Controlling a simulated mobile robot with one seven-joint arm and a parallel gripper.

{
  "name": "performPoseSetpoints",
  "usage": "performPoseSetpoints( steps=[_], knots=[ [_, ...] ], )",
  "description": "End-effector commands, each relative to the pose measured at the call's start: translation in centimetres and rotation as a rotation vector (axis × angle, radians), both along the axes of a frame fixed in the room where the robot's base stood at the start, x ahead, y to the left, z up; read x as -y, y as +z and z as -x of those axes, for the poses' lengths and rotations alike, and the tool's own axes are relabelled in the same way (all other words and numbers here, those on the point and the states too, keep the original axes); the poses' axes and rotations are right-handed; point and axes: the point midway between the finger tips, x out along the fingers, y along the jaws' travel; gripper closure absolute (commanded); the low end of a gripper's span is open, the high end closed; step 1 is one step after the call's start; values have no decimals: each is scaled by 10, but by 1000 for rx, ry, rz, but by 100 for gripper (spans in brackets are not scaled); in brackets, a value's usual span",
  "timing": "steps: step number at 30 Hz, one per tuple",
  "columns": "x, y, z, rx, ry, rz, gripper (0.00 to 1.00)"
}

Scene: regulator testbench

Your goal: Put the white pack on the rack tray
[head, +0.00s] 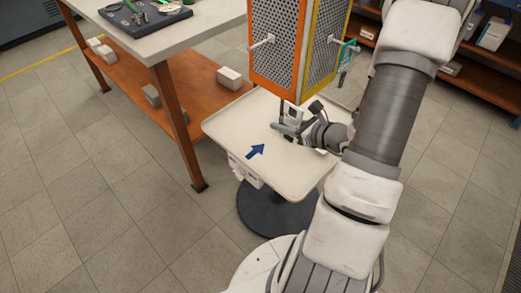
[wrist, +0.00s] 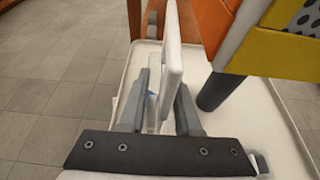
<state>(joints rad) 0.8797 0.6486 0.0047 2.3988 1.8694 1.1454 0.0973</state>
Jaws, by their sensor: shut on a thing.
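The white pack (wrist: 173,52) is a thin, flat white slab standing upright between the fingers of my gripper (wrist: 162,92) in the wrist view. My gripper is shut on it. In the head view my gripper (head: 283,126) is low over the far part of the cream rack tray (head: 233,128), just below the perforated rack. The pack is mostly hidden there by the gripper. The tray has a raised rim and a blue arrow on its near part. I cannot tell whether the pack touches the tray.
The rack with orange (head: 275,42) and yellow (head: 325,45) perforated panels rises close behind my gripper, with pegs sticking out. A workbench (head: 165,43) with an orange lower shelf bearing several white boxes stands at left. Shelving (head: 490,67) is at right. Near floor at left is clear.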

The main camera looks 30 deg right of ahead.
Motion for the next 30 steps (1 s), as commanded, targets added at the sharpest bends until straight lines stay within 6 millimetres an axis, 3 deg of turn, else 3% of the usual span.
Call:
performPoseSetpoints(
  steps=[7, 21, 30],
  knots=[
    [-1, -17, -2, 1, -6, 0, 100],
    [-44, -75, -87, 1, -5, 0, 100],
    [-50, -92, -100, 0, -10, -1, 100]
  ],
)
